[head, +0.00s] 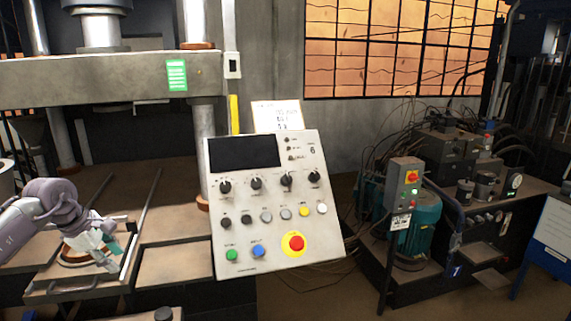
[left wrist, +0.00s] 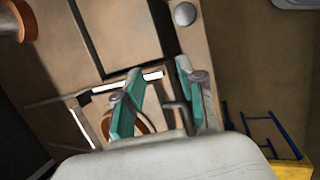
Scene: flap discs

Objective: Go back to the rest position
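My left gripper (head: 108,248) reaches in from the left, low over the press bed. Its teal finger pads stand apart in the left wrist view (left wrist: 157,95), and nothing is held between them. A brown ring-shaped thing (head: 78,259) lies on the bed beside and below the gripper, inside a light frame (head: 60,292). The gripper partly hides it, and I cannot tell whether they touch. My right gripper is in neither view.
A control panel (head: 270,205) with knobs, coloured buttons and a red stop button stands right of the press bed (head: 175,225). A press column (head: 205,150) rises behind it. A switch post (head: 404,185) and green motor (head: 425,220) stand further right.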

